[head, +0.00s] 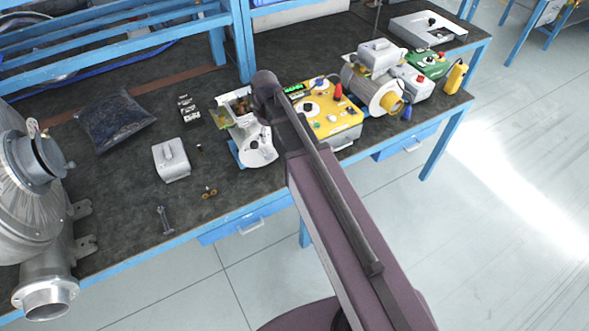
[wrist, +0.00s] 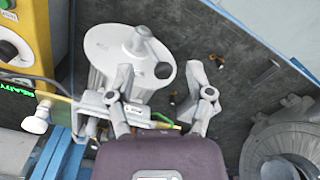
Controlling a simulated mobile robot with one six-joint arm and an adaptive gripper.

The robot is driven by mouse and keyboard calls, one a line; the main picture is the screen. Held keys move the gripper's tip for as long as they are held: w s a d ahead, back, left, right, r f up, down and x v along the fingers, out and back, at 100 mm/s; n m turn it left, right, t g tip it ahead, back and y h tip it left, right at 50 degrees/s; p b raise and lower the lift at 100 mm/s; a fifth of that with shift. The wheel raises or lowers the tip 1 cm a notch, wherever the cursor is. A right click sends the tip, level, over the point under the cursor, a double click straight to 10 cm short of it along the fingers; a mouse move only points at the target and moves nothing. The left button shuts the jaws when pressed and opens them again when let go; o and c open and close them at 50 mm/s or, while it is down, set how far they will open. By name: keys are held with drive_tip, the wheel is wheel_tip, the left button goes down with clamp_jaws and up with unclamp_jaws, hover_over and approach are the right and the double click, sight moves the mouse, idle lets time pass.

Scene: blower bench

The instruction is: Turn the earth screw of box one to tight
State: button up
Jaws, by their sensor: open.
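In the head view an open light-coloured terminal box (head: 222,112) with copper-coloured parts inside sits on a small motor with a pale round end plate (head: 257,153). I cannot read a number on it. In the wrist view my gripper (wrist: 161,76) is open, its two grey fingers spread on either side of the motor's lower end. The round plate with its stub shaft (wrist: 140,45) lies beyond them. A green-yellow lead (wrist: 165,122) shows between the finger bases. The earth screw cannot be made out. In the head view my arm covers part of the box.
A yellow control box (head: 330,122) stands right of the motor, close by. A grey cover (head: 171,161), spanner (head: 164,220), brass pieces (head: 209,192) and dark bag (head: 113,119) lie left. A large blower (head: 30,200) fills the left end. The dark mat's front middle is mostly clear.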

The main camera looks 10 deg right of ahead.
drive_tip(key=s+d+f+m+b, duration=0.6)
drive_tip(key=s+f, duration=0.1)
drive_tip(key=s, duration=0.1)
drive_tip(key=shift+s+f+b, duration=0.15)
drive_tip(key=shift+s+b, duration=0.2)
drive_tip(key=shift+s, duration=0.05)
idle(0.3)
drive_tip(key=s+d+m, duration=0.1)
drive_tip(key=s, duration=0.1)
drive_tip(key=s+d+m, duration=0.1)
drive_tip(key=s+m, duration=0.1)
drive_tip(key=shift+s+d, duration=0.1)
drive_tip(key=shift+d, duration=0.05)
drive_tip(key=shift+d, duration=0.1)
idle(1.3)
